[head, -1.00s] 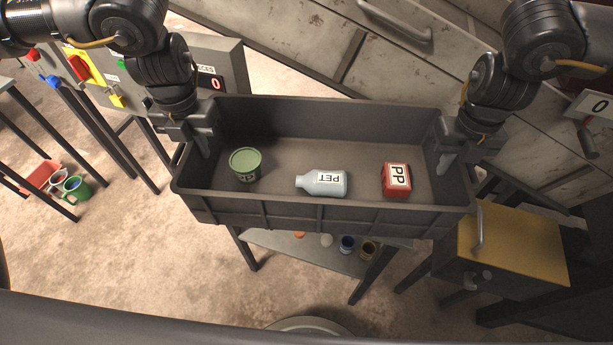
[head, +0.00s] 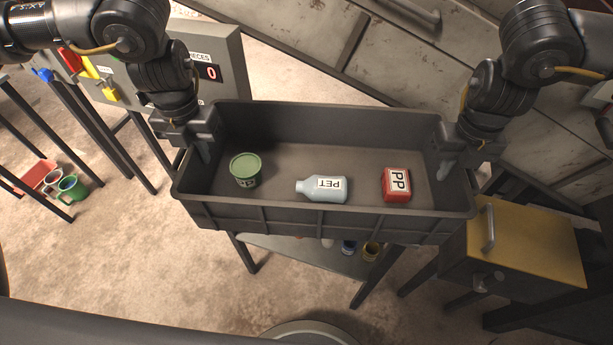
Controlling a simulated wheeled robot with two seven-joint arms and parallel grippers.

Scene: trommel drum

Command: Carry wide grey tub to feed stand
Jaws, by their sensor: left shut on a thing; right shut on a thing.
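The wide grey tub (head: 330,222) is held level in the middle of the head view. In it are a green pot (head: 245,169), a pale blue bottle (head: 322,190) marked PET and a red block (head: 396,185) marked PP. My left gripper (head: 203,145) is shut on the tub's left end wall. My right gripper (head: 449,160) is shut on its right end wall. A dark stand with a lower shelf (head: 300,250) shows below the tub; the tub hides its top. I cannot tell if this is the feed stand.
A control panel (head: 205,70) with a red 0 display stands behind on the left. A yellow-topped box (head: 530,240) stands close at the right. Red and green containers (head: 72,187) are at the far left. Open floor (head: 130,250) lies at the lower left.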

